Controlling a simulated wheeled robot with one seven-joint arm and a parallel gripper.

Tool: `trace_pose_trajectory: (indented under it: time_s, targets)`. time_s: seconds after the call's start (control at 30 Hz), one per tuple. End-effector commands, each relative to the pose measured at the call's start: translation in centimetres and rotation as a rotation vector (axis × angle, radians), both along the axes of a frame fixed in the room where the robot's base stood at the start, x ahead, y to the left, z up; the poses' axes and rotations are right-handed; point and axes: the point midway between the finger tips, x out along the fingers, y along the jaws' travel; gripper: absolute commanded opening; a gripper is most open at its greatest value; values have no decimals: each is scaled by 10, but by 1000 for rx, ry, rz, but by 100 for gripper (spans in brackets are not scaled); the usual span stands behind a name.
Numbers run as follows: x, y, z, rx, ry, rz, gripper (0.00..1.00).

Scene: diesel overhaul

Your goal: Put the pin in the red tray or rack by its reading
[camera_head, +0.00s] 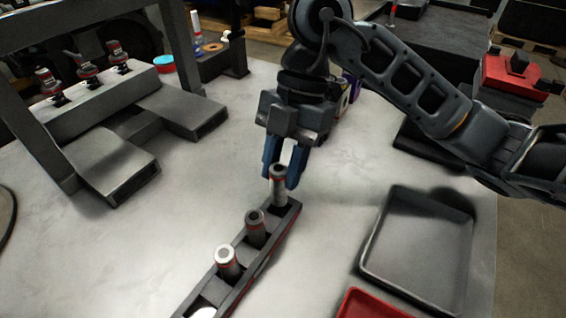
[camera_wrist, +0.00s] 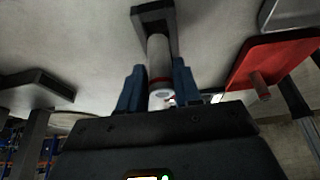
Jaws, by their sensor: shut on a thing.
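My gripper (camera_head: 281,179) is shut on a grey pin (camera_head: 279,190) with a red band, at the far end of the dark rack (camera_head: 284,233). The pin is upright with its lower end at the rack's last slot; I cannot tell whether it is lifted. In the wrist view the pin (camera_wrist: 158,62) is between the blue fingers (camera_wrist: 156,92). Two more banded pins stand in the rack, a middle one (camera_head: 256,230) and a nearer one (camera_head: 228,263). The red tray (camera_head: 372,305) is partly cut off at the bottom; in the wrist view it (camera_wrist: 258,58) holds a short cylinder (camera_wrist: 260,87).
A dark empty tray (camera_head: 415,245) lies right of the rack. A grey fixture (camera_head: 100,110) with several red-marked parts stands at the left. A lit display (camera_wrist: 148,177) is cut off at the wrist view's bottom edge.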

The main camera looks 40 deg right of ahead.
Motion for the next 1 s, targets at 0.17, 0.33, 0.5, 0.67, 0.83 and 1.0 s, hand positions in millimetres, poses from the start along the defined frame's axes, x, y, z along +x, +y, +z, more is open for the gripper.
trace_pose_trajectory:
  time_s: [0.17, 0.33, 0.5, 0.67, 0.83, 1.0]
  targets:
    - [0, 0, -3, 0, 0, 0, 0]
    - [0, 0, -3, 0, 0, 0, 0]
    - [0, 0, -3, 0, 0, 0, 0]
    - [0, 0, -7, -1, 0, 0, 0]
    - [0, 0, -11, -1, 0, 0, 0]
    - [0, -1, -15, -1, 1, 0, 0]
